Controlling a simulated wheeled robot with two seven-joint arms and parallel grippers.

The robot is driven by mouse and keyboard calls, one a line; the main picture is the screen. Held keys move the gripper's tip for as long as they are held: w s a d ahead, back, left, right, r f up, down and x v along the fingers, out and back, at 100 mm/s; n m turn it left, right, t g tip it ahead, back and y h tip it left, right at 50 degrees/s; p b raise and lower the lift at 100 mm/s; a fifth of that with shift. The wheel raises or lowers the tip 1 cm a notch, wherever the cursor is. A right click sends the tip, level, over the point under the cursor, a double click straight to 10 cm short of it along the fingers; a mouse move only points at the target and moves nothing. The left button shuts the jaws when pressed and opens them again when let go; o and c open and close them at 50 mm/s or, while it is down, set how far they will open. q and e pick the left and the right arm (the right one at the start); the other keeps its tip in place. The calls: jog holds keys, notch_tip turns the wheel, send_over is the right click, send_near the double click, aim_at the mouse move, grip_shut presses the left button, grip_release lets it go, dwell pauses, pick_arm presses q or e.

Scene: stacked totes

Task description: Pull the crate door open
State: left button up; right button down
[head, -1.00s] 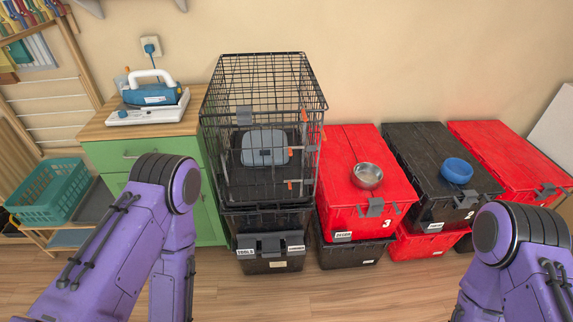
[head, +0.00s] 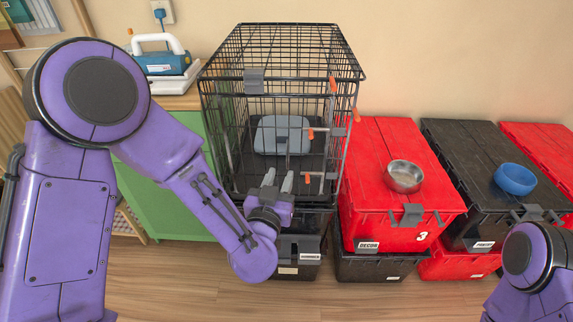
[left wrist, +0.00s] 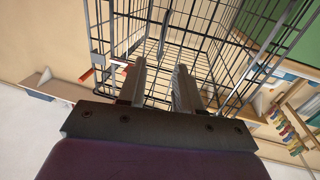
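The black wire crate (head: 230,125) stands on a stack of black totes, with its wire front facing me. Orange-tipped latches (head: 311,134) show along the right part of its front. Whether the door stands ajar cannot be told. My left gripper (head: 278,180) is in front of the crate's lower front, with its two grey fingers apart and nothing between them. The left wrist view also shows the open fingers (left wrist: 160,85) pointing at the crate wires (left wrist: 205,30), with an orange latch part beside the left finger. My right arm shows at the lower right; its gripper is out of view.
A red tote (head: 385,225) with a steel bowl (head: 404,176) stands right of the crate. A black tote (head: 470,150) with a blue bowl (head: 515,179) is further right. A green cabinet (head: 165,205) with an iron stands at left. The floor in front is clear.

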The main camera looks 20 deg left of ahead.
aim_at(287, 156)
pick_arm(q)
jog(key=w, duration=0.5)
jog(key=w+p, duration=0.1)
jog(key=w, duration=0.1)
jog(key=shift+w+a, duration=0.25)
jog(key=shift+a, duration=0.1)
grip_shut()
dwell(0.9)
